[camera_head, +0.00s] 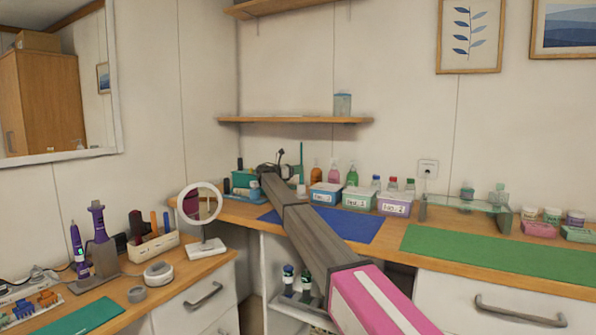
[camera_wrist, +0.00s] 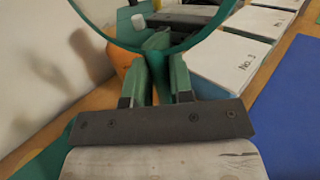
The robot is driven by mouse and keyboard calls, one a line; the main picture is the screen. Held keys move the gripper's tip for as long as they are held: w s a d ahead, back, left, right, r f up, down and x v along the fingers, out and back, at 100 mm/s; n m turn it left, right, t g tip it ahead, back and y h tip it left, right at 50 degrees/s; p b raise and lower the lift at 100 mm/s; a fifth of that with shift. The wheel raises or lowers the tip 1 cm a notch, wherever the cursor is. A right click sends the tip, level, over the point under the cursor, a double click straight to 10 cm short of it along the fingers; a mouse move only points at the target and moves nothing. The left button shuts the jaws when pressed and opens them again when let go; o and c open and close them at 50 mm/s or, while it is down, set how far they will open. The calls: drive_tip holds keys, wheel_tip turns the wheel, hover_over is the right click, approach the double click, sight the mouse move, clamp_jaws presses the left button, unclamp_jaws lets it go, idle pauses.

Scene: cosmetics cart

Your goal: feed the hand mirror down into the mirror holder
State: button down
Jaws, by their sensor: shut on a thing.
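The hand mirror, with a round green frame (camera_wrist: 150,48), fills the top of the wrist view. Its glass shows a reflection with a dark bar in it. My gripper (camera_wrist: 160,72) is shut on the mirror's green handle just below the frame. In the head view my arm reaches to the back corner of the counter, and its end is small and partly hidden behind the arm. I cannot pick out the mirror holder for certain in either view. A teal item (camera_head: 243,179) stands by the arm's end, but its shape is unclear.
An orange bottle (camera_wrist: 128,72) is close on the left. A blue mat (camera_head: 335,225) lies clear on the counter. A round white-framed mirror (camera_head: 200,203) stands at the left.

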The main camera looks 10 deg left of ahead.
drive_tip(key=shift+f, duration=1.15)
drive_tip(key=c, duration=0.9)
unclamp_jaws()
drive_tip(key=shift+a, duration=0.1)
